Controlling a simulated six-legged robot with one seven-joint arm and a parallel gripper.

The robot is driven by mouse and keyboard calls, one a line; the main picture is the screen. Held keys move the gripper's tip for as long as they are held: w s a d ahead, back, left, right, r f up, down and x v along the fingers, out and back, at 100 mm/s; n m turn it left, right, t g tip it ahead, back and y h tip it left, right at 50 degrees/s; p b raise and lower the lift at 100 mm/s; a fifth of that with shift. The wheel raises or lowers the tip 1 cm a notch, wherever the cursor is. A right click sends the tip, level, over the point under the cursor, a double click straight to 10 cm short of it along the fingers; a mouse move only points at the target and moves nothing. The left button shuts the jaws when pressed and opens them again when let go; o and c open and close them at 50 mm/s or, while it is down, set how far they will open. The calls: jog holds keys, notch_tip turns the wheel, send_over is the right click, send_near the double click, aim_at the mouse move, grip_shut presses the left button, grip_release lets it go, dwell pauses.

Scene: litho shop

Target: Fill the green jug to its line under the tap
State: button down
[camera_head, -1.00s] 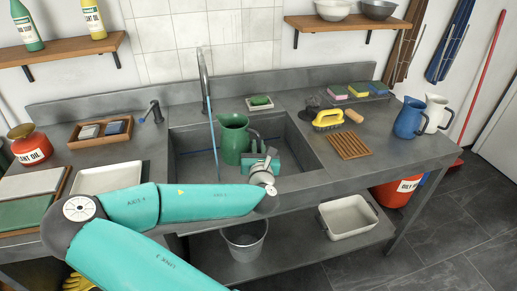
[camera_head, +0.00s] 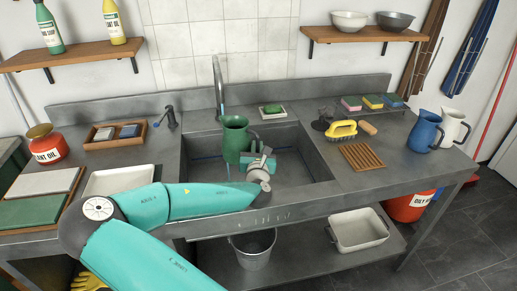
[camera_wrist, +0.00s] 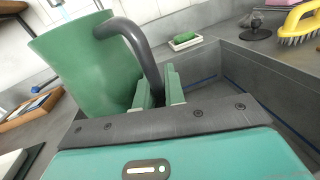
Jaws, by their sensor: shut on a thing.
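The green jug (camera_head: 236,140) is held in the sink (camera_head: 292,160), at the foot of the tap (camera_head: 219,90). It looks about upright in the head view. My gripper (camera_head: 261,160) is shut on its dark handle, at the jug's right. In the wrist view the jug (camera_wrist: 82,65) fills the left, and the handle passes between the fingers of my gripper (camera_wrist: 160,88). A faint bluish streak shows below the jug; I cannot tell if water enters its mouth. The fill line and the water level are hidden. A dark lever fitting with a blue tip (camera_head: 170,118) stands left of the sink.
A green sponge on a dish (camera_head: 272,111) sits behind the sink. A yellow brush (camera_head: 342,130) and a wooden rack (camera_head: 362,157) lie to its right. Blue (camera_head: 424,131) and white (camera_head: 453,128) jugs stand far right. A white tray (camera_head: 118,181) lies left.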

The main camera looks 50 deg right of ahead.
jog(key=shift+w, duration=0.1)
jog(key=shift+w+d, duration=0.25)
jog(key=shift+w, duration=1.1)
jog(key=shift+w+d, duration=0.3)
jog(key=shift+w, duration=1.1)
jog(key=shift+w+d, duration=0.25)
jog(key=shift+w, duration=1.1)
jog(key=shift+r, duration=0.1)
dwell(3.7)
